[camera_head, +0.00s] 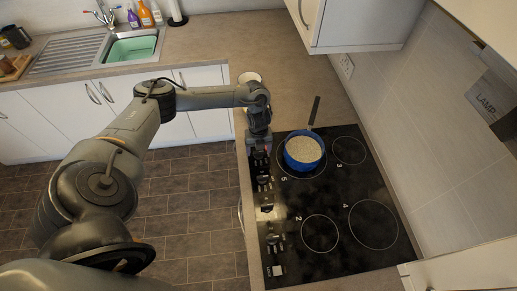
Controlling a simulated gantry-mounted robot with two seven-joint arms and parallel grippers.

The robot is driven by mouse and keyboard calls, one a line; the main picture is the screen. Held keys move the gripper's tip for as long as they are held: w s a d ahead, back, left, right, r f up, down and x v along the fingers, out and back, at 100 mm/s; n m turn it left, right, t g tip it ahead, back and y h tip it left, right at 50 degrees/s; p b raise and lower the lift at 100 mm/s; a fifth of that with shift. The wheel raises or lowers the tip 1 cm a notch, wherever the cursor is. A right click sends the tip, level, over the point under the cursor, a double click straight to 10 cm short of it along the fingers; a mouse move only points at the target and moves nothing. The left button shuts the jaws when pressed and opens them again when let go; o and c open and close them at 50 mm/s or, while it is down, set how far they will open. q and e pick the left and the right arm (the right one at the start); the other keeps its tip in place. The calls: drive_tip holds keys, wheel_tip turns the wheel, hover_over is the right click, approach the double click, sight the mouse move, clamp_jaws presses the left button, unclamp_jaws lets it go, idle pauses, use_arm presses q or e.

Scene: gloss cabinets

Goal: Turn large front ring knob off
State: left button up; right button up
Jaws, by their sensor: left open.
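A black glass hob (338,265) is set in the worktop, with its control knobs (267,209) in a row along its left edge. A blue pot (304,165) with a dark handle stands on the ring marked 5 and holds something pale and grainy. My left gripper (260,151) points down over the far end of the knob row, left of the pot. It is open. Its fingers cover the knob area beneath, so I cannot tell whether they touch a knob or how that knob is turned. My right gripper is out of view.
Empty rings marked 2, 3 and 4 lie around the pot. A pale bowl (250,78) stands behind my left wrist. A wall cabinet (358,26) hangs above the back of the worktop. A sink (131,48) and bottles are at the far left.

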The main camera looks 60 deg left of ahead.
use_arm(q)
wheel_tip(320, 180, up, 5)
drive_tip(key=shift+w+a+b, duration=0.1)
drive_tip(key=shift+b, duration=0.5)
drive_tip(key=shift+r+p, duration=1)
drive_tip(key=shift+r, duration=1.8)
drive_tip(key=shift+s, duration=0.2)
